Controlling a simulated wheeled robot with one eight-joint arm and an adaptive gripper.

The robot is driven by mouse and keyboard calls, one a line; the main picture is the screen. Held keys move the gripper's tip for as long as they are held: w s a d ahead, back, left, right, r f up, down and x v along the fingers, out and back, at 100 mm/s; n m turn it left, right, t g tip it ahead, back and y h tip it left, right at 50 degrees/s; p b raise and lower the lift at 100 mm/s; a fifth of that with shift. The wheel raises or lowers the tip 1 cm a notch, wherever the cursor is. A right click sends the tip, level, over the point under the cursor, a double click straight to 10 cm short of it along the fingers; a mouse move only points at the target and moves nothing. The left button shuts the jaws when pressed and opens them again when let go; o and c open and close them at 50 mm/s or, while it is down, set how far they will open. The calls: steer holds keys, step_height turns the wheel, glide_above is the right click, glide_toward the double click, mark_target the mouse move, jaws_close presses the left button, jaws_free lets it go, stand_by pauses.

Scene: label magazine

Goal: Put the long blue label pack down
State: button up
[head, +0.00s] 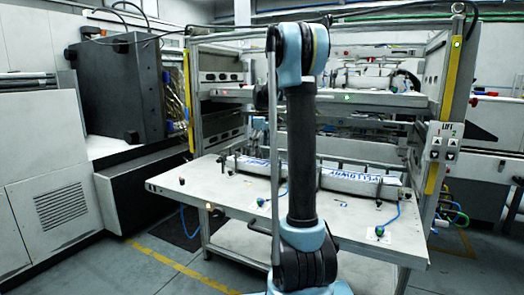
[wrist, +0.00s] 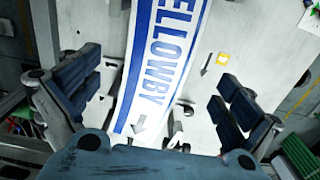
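The long blue label pack (wrist: 166,55) is a white strip with blue edges and large blue letters. In the wrist view it runs from the top edge down between my gripper's fingers. My gripper (wrist: 157,90) is open, with a gap between the pack and the dark pads on each side. In the head view a white pack with blue lettering (head: 345,181) lies on the table right of my arm. Blue lettering also shows left of my arm; the arm hides whether it is one pack. My gripper cannot be made out in the head view.
The pale table (head: 215,190) has bare room along its front. Small knobs and blue cables sit on it. A shelf (head: 370,98) of the metal frame stands above the table's back. A yellow post (head: 437,180) and a lift button panel (head: 444,141) are at the right.

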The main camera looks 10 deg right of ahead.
mark_target(262, 163)
step_height(262, 163, up, 12)
stand_by(0.8)
steer(key=shift+s+d, duration=0.1)
